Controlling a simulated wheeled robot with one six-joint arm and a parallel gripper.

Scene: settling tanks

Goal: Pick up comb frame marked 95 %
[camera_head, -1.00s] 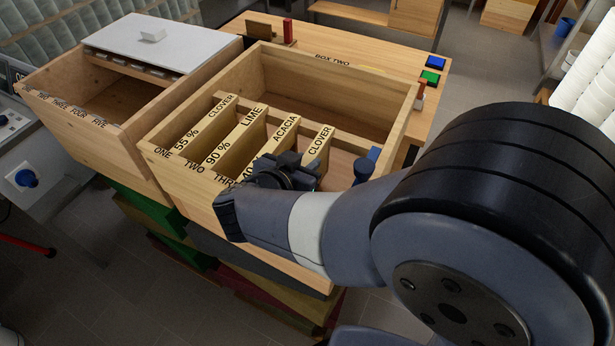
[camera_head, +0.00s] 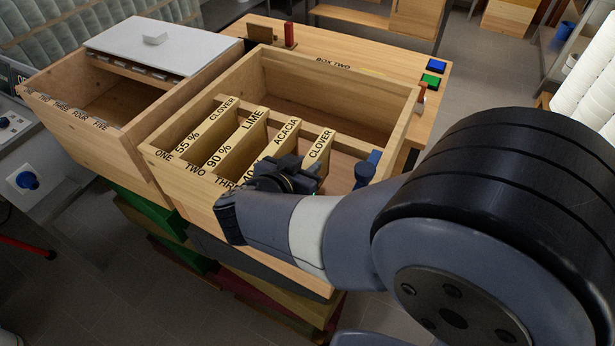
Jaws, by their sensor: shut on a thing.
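Several wooden comb frames hang side by side in the open box two. From the left, their top bars read CLOVER 55 % (camera_head: 205,125), LIME 90 % (camera_head: 238,138) and ACACIA (camera_head: 287,132) with a partly hidden number. The rightmost bar reads CLOVER (camera_head: 320,146); its percentage is hidden behind my gripper. No 95 % mark shows. My gripper (camera_head: 288,178) is at the near end of this right CLOVER frame, shut on it as far as I can see. Its fingertips are mostly hidden by my wrist. The frame still sits among the others, inside the box.
The wooden box (camera_head: 215,195) has free room at its back and right. A smaller box (camera_head: 100,135) with a white lid (camera_head: 160,42) stands left. A blue knob-like object (camera_head: 366,168) is near the gripper.

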